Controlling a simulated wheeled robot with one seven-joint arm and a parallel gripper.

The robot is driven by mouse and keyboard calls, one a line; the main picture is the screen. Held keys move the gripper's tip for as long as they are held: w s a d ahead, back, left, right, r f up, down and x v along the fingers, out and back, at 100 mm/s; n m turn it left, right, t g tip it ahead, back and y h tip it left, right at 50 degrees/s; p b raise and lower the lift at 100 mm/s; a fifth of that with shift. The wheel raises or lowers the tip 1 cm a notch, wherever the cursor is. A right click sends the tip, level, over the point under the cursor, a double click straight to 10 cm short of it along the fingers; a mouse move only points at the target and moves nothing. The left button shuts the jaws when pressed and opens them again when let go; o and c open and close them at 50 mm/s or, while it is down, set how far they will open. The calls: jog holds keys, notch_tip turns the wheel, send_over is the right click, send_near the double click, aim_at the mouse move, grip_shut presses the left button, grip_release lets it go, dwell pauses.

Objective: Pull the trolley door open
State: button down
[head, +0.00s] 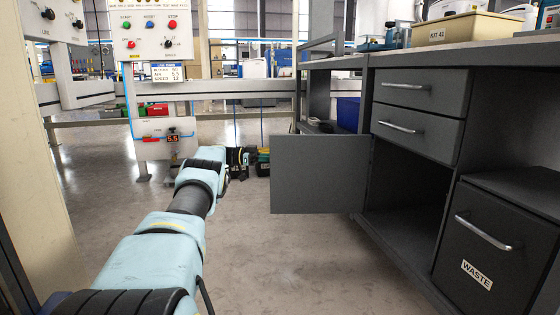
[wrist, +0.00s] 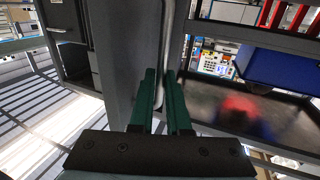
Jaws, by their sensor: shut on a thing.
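The trolley door (head: 320,174) is a dark grey panel, swung wide open to the left of the open cupboard (head: 408,188). In the wrist view the door (wrist: 128,40) stands beside a pale metal bar handle (wrist: 168,30). My gripper (wrist: 161,88) has two green fingers closed around the handle. In the head view my pale blue arm reaches forward to the door's left edge.
The trolley has two closed drawers (head: 419,97) and a bin front marked WASTE (head: 490,240). A beige kit box (head: 468,28) stands on the worktop. A control panel post (head: 152,60) stands behind my arm. The floor (head: 285,260) before the door is clear.

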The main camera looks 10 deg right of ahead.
jog(key=shift+d+r, duration=0.15)
jog(key=shift+r, duration=0.05)
jog(key=c, duration=0.9)
grip_release()
jog(key=shift+f, duration=0.1)
